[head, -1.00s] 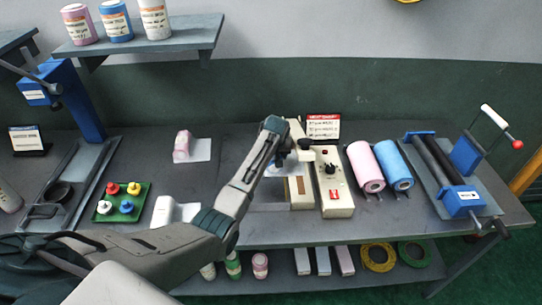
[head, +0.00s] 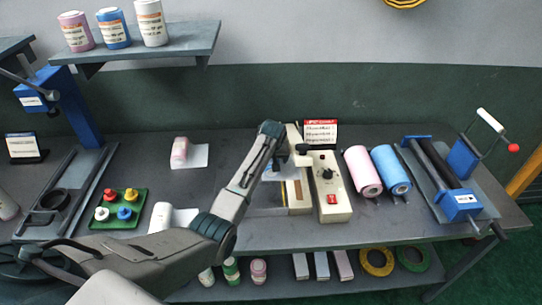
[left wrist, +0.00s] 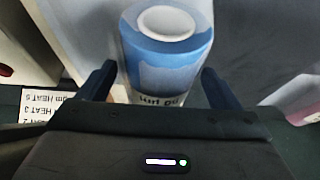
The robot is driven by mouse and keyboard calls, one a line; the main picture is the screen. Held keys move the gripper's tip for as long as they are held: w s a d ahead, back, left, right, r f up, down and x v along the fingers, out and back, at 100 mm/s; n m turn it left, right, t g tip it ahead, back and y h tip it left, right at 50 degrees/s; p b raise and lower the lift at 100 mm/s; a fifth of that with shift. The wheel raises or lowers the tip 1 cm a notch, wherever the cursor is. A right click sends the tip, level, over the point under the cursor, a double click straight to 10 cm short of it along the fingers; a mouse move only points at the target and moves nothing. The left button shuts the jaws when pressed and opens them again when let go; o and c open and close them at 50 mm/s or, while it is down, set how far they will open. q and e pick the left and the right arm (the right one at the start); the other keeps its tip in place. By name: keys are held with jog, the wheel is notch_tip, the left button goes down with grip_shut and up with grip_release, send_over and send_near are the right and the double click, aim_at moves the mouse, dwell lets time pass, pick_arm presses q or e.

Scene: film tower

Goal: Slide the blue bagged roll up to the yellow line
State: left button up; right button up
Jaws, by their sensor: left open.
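The blue bagged roll (left wrist: 167,62) stands between my left gripper's fingers in the left wrist view, with a pale round top and a printed label. Clear gaps show between it and both fingers. My left gripper (left wrist: 157,88) is open around it, not closed on it. In the head view my left gripper (head: 296,152) is over the left side of the cream heat sealer (head: 330,190); my arm hides most of the roll there. I cannot make out the yellow line clearly. My right gripper is not in view.
A pink roll (head: 362,172) and a larger blue roll (head: 391,170) lie right of the sealer, beside a roller stand (head: 460,204). A small sign (head: 320,133) stands behind the sealer. A pink-wrapped roll (head: 180,150) and a green peg tray (head: 120,222) are to the left.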

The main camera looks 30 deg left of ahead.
pick_arm(q)
jog(key=b+v, duration=0.2)
jog(key=v, duration=0.8)
jog(key=shift+s+d+r+b, duration=0.1)
jog(key=shift+s+r+b, duration=0.1)
jog(key=shift+b, duration=0.15)
